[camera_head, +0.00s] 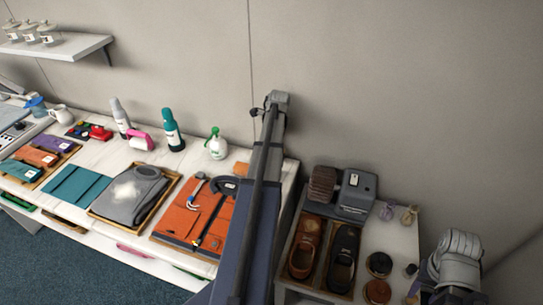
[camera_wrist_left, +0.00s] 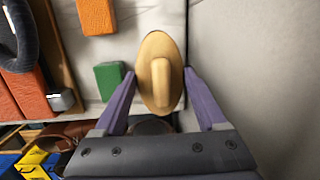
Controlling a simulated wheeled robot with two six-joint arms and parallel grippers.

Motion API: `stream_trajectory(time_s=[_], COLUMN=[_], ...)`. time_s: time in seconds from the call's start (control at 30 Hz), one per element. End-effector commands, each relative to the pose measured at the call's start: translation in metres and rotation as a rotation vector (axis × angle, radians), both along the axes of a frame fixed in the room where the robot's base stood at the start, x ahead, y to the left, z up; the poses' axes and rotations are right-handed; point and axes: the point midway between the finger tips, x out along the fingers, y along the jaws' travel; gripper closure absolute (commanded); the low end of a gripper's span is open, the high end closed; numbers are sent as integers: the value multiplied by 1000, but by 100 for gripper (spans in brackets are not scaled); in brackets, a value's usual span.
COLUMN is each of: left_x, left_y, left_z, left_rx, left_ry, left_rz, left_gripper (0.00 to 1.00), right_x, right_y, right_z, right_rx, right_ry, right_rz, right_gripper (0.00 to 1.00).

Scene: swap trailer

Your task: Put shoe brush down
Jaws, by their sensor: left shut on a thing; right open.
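The shoe brush (camera_wrist_left: 160,70) shows in the left wrist view as a tan wooden oval with a raised grip along its middle. My left gripper (camera_wrist_left: 159,76) has a purple finger on either side of it and is shut on it. I see the brush from above, so its bristles are hidden and I cannot tell whether it touches the surface below. In the head view my left arm hides this gripper and the brush. My right gripper (camera_head: 452,290) is open at the lower right of the head view, partly cut off by the edge.
A tray holds a brown shoe (camera_head: 304,246) and a black shoe (camera_head: 343,258). Behind it stand a ribbed brown object (camera_head: 322,185) and a grey box (camera_head: 357,192). Round tins (camera_head: 379,264) lie to the right. Orange cloth (camera_head: 187,214) lies left of my arm. A wall closes the back.

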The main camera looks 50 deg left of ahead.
Motion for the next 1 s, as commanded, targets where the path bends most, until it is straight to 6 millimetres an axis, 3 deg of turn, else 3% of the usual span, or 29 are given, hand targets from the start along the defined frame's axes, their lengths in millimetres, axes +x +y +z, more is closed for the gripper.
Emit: stream_trajectory(time_s=[0.1, 0.3, 0.73, 0.77, 1.0], left_x=[0, 2, 4, 4, 4], left_y=[0, 1, 2, 2, 2], left_z=[-21, -43, -46, -46, -44], left_rx=[0, 0, 0, 0, 0], left_ry=[0, 0, 0, 0, 0], left_rz=[0, 0, 0, 0, 0], left_gripper=[78, 78, 78, 25, 0], right_x=[0, 0, 0, 0, 0], right_y=[0, 0, 0, 0, 0], right_z=[-21, -43, -46, -46, -44], right_rx=[0, 0, 0, 0, 0], right_ry=[0, 0, 0, 0, 0], right_rz=[0, 0, 0, 0, 0], right_gripper=[50, 50, 50, 50, 50])
